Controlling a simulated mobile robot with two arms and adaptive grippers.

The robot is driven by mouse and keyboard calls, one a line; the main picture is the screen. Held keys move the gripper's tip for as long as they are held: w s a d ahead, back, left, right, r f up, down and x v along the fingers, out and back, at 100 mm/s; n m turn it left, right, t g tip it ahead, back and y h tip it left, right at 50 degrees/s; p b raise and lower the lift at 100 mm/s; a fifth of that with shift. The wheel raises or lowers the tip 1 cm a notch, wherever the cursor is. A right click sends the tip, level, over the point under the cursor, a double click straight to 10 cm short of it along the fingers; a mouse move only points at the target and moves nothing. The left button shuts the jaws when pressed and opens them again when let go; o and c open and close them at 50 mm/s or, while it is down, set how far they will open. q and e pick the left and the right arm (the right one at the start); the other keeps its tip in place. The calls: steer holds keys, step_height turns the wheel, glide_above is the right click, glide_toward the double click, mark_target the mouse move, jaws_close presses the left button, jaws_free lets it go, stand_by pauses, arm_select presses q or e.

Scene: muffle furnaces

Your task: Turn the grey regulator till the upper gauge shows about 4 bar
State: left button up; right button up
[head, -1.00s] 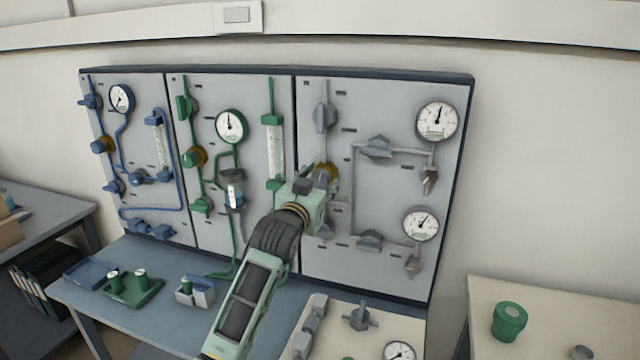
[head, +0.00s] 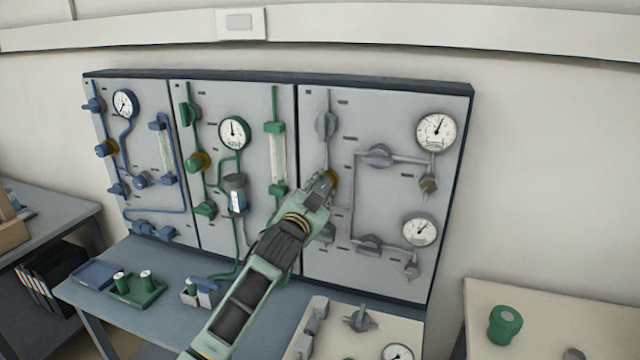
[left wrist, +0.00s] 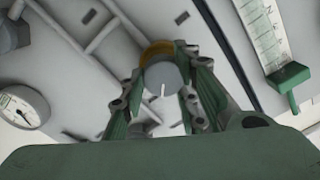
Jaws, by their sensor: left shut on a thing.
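The grey regulator (left wrist: 163,78), a round grey knob with a white mark and a brass-coloured collar, sits between the fingers of my left gripper (left wrist: 160,98) in the left wrist view. The fingers are shut on it from both sides. In the head view my left gripper (head: 326,188) hides most of the knob against the grey right-hand panel (head: 385,195); only a bit of the brass collar shows. The upper gauge (head: 436,131) is at the panel's top right, its needle pointing up and slightly right; its numbers are too small to read. My right gripper is not in view.
The lower gauge (head: 419,230) and several grey valves, such as the one at mid panel (head: 375,156), stick out to the right. A green flow meter (head: 277,155) stands left of my gripper. A blue bench (head: 170,270) with trays lies below.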

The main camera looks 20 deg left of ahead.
arm_select(q)
steer(key=o, duration=1)
steer(key=shift+d+f, duration=0.15)
steer(key=shift+d, duration=0.1)
steer(key=shift+o, duration=0.2)
steer(key=shift+a, duration=0.1)
steer(key=s, duration=1.2)
steer(key=shift+a, duration=0.15)
